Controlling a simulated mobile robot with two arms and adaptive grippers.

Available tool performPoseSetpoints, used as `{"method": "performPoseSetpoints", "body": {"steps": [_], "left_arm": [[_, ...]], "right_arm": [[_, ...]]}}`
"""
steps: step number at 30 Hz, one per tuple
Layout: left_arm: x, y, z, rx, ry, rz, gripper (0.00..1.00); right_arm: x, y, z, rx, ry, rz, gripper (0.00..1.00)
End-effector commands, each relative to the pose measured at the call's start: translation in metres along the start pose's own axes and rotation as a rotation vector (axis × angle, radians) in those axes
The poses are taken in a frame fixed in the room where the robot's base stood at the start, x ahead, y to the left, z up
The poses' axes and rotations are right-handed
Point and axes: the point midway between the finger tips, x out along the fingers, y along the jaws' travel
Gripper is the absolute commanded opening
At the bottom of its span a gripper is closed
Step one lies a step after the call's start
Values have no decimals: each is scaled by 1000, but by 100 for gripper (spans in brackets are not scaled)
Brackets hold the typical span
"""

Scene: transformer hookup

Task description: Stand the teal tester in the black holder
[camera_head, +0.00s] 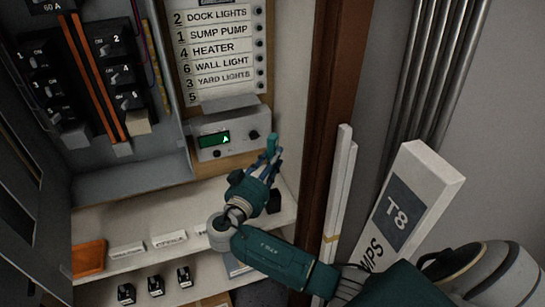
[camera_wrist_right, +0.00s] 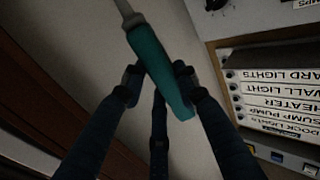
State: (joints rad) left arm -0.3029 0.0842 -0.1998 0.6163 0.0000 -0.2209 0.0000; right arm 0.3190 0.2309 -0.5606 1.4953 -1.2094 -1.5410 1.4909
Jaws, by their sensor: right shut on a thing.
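A small black box, which looks like the black holder (camera_head: 274,202), stands on the white shelf just right of and below the gripper. The gripper and wrist partly cover it, and its opening is not clear. My left gripper is not in view.
The white shelf (camera_head: 100,222) carries an orange tray (camera_head: 88,257) and label strips at left. Several small black blocks sit lower down. A grey meter box (camera_head: 222,133) and an open breaker panel are behind. A white T8 carton (camera_head: 418,200) and a brown post stand at right.

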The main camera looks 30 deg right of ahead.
Motion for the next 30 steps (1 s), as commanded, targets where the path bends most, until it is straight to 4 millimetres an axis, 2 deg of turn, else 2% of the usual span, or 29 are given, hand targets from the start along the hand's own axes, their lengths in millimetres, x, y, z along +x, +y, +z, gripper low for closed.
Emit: {"method": "performPoseSetpoints", "body": {"steps": [10,30], "left_arm": [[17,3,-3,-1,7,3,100],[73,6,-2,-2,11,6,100]], "right_arm": [[0,0,30,-1,2,0,0],[0,0,76,0,1,0,0]]}}
